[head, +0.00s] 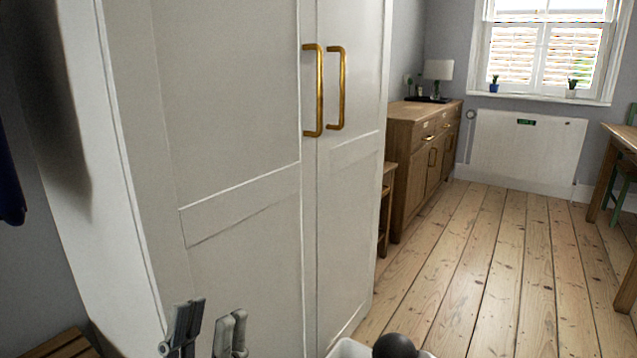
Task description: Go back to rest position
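My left gripper (208,328) shows at the bottom edge, left of centre. Its two grey fingers stand apart with an empty gap between them, in front of the lower part of a tall white wardrobe (235,110). I cannot tell how far its fingers are from the door. My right gripper is not in view. The wardrobe doors look closed, with two brass handles side by side, the left one (318,90) and the right one (337,88); neither is held.
Bare floorboards (500,270) lie open to the right. A wooden sideboard (405,150) with a lamp (438,72) stands beyond the wardrobe. A white radiator (525,150) is under the window. A wooden table (625,133) is at the right edge. A wooden piece (62,345) is at lower left.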

